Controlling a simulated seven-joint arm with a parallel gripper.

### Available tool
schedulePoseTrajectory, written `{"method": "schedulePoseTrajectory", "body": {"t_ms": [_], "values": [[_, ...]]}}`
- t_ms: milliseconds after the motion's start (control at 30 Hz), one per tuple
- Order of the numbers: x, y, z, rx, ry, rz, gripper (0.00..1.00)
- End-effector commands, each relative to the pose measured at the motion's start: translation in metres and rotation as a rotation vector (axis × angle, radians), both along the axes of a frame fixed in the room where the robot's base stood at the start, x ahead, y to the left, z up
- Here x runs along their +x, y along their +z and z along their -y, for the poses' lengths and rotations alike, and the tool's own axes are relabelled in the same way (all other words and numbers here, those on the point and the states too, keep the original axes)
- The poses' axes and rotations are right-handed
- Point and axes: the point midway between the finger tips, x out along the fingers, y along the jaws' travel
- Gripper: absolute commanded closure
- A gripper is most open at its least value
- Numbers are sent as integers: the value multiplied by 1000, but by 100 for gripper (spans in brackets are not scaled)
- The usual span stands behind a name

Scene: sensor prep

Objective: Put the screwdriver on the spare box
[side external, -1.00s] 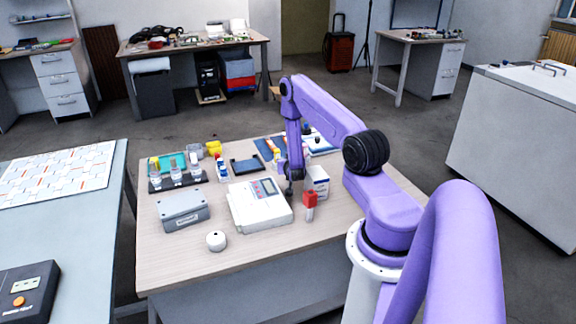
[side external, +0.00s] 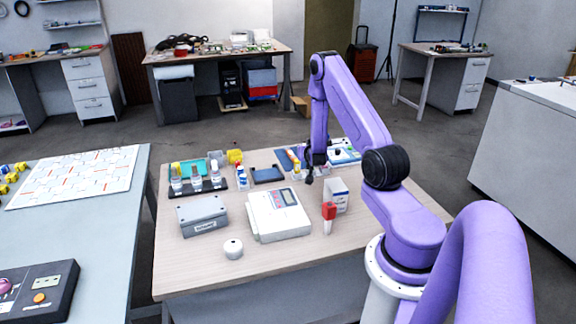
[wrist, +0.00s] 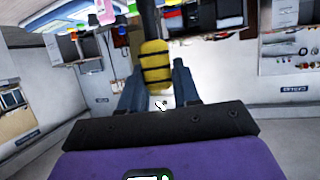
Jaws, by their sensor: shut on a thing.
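My gripper (side external: 309,178) is above the middle of the wooden table, behind the white device and left of a white carton. In the wrist view my gripper (wrist: 157,78) is shut on a yellow handle with black bands, the screwdriver (wrist: 155,62). The screwdriver cannot be made out in the side view. A grey lidded box with a small label (side external: 202,212), which looks like the spare box, sits at the table's left front. Its lettering is too small to read. Its lid is bare, and my gripper is right of it and apart from it.
A white device (side external: 277,214) stands between my gripper and the grey box. The white carton (side external: 336,193) and a red-topped item (side external: 328,217) are to the right. A dark rack of bottles (side external: 197,186) is behind the grey box.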

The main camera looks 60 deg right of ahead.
Motion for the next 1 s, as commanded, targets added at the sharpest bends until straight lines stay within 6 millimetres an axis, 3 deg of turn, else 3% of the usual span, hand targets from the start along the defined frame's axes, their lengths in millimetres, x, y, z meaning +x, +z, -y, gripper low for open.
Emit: {"method": "schedulePoseTrajectory", "body": {"t_ms": [200,367,500,700,1000], "values": [[7,7,-7,0,33,4,99],[37,21,-39,6,187,16,99],[69,39,-89,13,403,27,99],[100,65,-174,18,726,32,99],[103,95,-299,11,1180,19,99]]}}
